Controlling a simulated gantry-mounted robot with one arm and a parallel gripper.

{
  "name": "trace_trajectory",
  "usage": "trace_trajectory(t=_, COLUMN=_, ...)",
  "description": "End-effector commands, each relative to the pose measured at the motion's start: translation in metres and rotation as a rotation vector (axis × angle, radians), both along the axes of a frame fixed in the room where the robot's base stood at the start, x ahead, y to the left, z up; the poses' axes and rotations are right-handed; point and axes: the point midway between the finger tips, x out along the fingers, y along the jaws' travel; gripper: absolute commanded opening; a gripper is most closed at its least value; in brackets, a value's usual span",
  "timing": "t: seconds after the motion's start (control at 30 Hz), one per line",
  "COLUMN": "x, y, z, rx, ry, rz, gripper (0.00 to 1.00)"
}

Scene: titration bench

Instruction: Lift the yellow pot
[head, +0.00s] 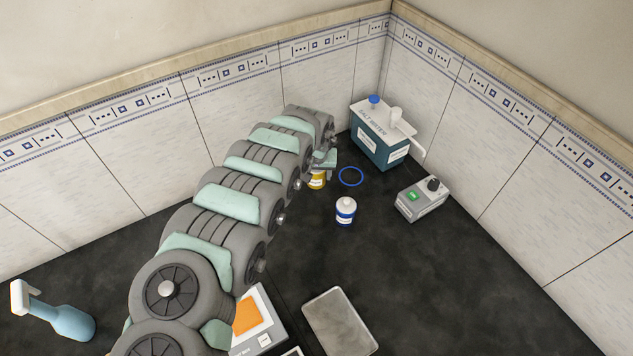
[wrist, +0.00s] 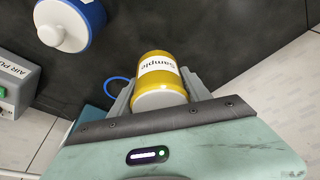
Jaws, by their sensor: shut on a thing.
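The yellow pot (wrist: 157,68) has a white label reading "Sample" and a pale end turned toward the wrist camera. My gripper (wrist: 157,90) is shut on it, with one grey finger on each side. In the head view the yellow pot (head: 317,180) shows only in part, below my gripper (head: 322,165) and behind my arm. I cannot tell whether the pot touches the bench or is a little above it.
A blue ring (head: 351,176) lies just right of the pot. A white bottle with a blue band (head: 346,212) stands in front. A blue box (head: 380,138) and a grey device (head: 422,198) are to the right. A grey tray (head: 340,322) lies nearer.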

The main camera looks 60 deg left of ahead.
Motion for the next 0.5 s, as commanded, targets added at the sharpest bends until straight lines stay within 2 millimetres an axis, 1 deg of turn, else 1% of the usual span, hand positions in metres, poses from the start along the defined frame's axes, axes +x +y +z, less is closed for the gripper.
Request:
trace_trajectory(t=0.03, x=0.000, y=0.002, z=0.016, rx=0.006, ry=0.003, rz=-0.001, gripper=0.04)
trace_trajectory(t=0.2, x=0.000, y=0.001, z=0.052, rx=0.005, ry=0.003, rz=-0.001, gripper=0.04)
trace_trajectory(t=0.33, x=0.000, y=0.000, z=0.077, rx=0.003, ry=0.002, rz=0.000, gripper=0.04)
trace_trajectory(t=0.4, x=0.000, y=0.000, z=0.094, rx=0.003, ry=0.001, rz=0.001, gripper=0.04)
trace_trajectory(t=0.5, x=-0.001, y=0.002, z=0.114, rx=0.005, ry=-0.002, rz=0.000, gripper=0.04)
